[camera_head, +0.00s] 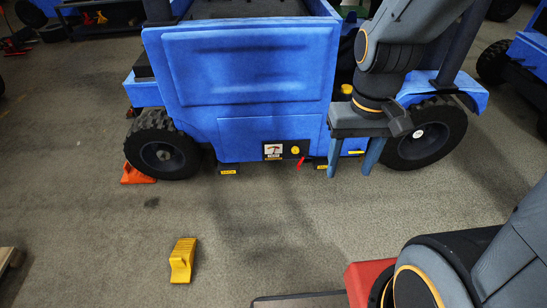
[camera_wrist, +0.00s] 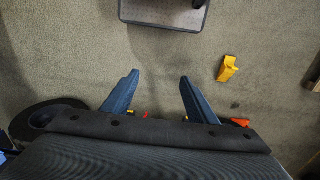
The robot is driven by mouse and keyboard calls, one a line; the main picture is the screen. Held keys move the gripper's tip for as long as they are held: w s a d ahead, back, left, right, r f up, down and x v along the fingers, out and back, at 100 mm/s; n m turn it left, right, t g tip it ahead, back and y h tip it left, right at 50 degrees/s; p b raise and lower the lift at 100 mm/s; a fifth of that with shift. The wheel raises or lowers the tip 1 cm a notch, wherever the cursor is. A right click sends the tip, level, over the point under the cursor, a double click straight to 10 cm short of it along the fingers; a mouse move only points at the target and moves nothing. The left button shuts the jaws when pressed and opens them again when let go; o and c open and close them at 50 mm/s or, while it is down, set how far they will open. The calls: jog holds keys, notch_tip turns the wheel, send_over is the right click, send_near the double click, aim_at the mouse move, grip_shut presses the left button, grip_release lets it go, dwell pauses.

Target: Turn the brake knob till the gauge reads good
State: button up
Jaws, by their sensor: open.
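A black plate on the low front of the blue vehicle (camera_head: 250,75) carries a small round yellow knob (camera_head: 295,150). A red pointer-like piece (camera_head: 300,162) hangs just below the knob. My gripper (camera_head: 350,168) is open and empty, fingers pointing down, to the right of the knob and apart from it. In the wrist view my gripper (camera_wrist: 159,77) shows two spread blue fingers over floor; the knob cannot be made out there.
A yellow wheel chock (camera_head: 183,260) lies on the open floor at front left, also in the wrist view (camera_wrist: 228,68). An orange chock (camera_head: 137,174) sits at the vehicle's left wheel (camera_head: 165,145). The right wheel (camera_head: 425,135) is close to my gripper. Floor before the vehicle is mostly clear.

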aim_at(296, 152)
jog(key=w+f+t+b, duration=0.5)
jog(key=w+f+b, duration=0.7)
jog(key=w+f, duration=0.65)
jog(key=w+f+t+b, duration=0.5)
jog(key=w+f+b, duration=0.9)
jog(key=w, duration=0.8)
jog(key=w+f+t+b, duration=0.35)
jog(key=f+b, duration=0.25)
jog(key=f, duration=0.3)
jog(key=w+f+t+b, duration=0.2)
jog(key=w+f+b, duration=0.3)
jog(key=f, duration=0.4)
jog(key=w+f+t+b, duration=0.35)
jog(key=f+b, duration=0.25)
jog(key=f, duration=0.4)
jog(key=shift+g, duration=0.5)
jog(key=shift+w+d+r+b, duration=0.15)
jog(key=shift+w+b, duration=0.75)
jog(key=shift+w, duration=1.25)
jog(key=shift+w+r+b, duration=0.2)
jog(key=shift+w+b, duration=0.7)
jog(key=shift+w, duration=1.2)
jog(key=c, duration=1.1)
